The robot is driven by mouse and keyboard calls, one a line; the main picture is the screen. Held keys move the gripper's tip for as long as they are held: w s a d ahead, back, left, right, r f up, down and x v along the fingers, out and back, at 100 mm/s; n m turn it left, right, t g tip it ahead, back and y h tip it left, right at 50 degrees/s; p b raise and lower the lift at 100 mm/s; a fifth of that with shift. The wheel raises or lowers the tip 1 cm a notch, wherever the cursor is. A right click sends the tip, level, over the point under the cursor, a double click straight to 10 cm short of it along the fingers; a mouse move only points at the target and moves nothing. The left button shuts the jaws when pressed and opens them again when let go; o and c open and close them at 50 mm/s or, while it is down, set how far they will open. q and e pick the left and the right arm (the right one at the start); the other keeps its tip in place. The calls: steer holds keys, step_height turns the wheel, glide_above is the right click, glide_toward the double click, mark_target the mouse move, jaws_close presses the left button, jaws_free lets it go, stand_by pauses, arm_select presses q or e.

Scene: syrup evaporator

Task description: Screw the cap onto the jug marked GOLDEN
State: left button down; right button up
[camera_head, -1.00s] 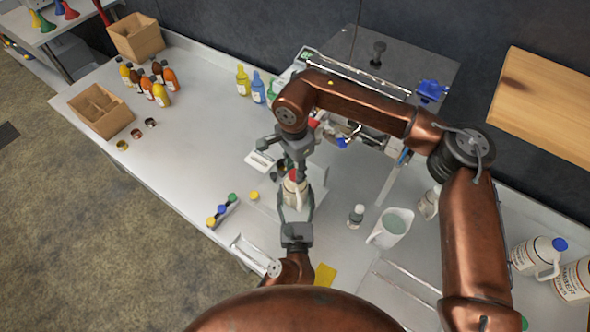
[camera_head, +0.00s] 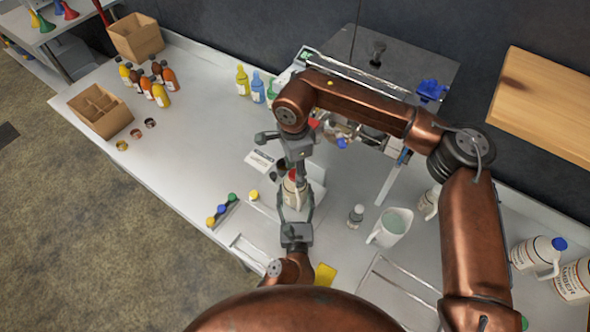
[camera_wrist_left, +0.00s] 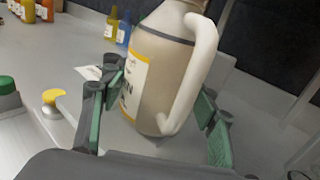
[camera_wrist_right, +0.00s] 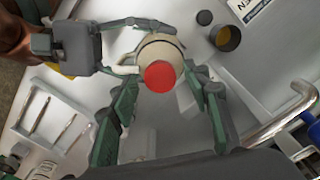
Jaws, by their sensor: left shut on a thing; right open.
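A cream jug (camera_head: 292,194) with a yellow-edged label stands upright on the bench. In the left wrist view the jug (camera_wrist_left: 165,70) shows its white handle and a label ending in N. My left gripper (camera_head: 297,211) is shut on the jug low on its body. A red cap (camera_wrist_right: 159,76) sits over the jug's mouth; I cannot tell how tightly it is seated. My right gripper (camera_wrist_right: 165,105) points down from above and is open, its fingers on both sides of the cap and apart from it.
A yellow cap (camera_head: 254,195) and a rack of coloured caps (camera_head: 220,209) lie left of the jug. A small bottle (camera_head: 356,215) and a pitcher (camera_head: 391,228) stand to the right. Coloured bottles (camera_head: 257,87) stand behind. The bench's left middle is clear.

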steer(key=shift+r, duration=0.1)
steer(key=shift+r, duration=2.15)
steer(key=shift+c, duration=0.3)
steer(key=shift+r+n, duration=1)
steer(key=shift+r, duration=0.75)
steer(key=shift+f, duration=0.15)
steer(key=shift+f, duration=3.9)
